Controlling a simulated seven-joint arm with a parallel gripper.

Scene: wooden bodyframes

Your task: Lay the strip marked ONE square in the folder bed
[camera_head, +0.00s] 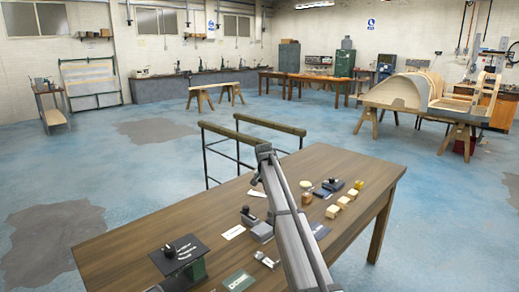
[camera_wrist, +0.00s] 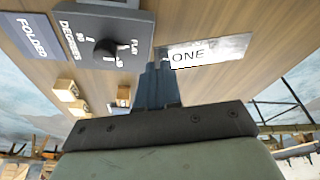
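A pale strip marked ONE (camera_wrist: 208,52) lies beside my gripper (camera_wrist: 160,64) in the wrist view, its near end partly behind the fingertips. A white strip (camera_head: 233,232), apparently the same one, lies flat on the table in the head view. A grey unit (camera_wrist: 82,22) with a black knob and markings DEGREES, FLAT, 90 and 45 is left of the strip. I cannot tell where its bed is.
A black-topped unit (camera_head: 165,262) stands front left on the wooden table (camera_head: 120,237). A FOLDED label (camera_wrist: 32,36) lies beyond the dial. Pale wooden blocks (camera_head: 333,211) sit to the right. Bare table is at left.

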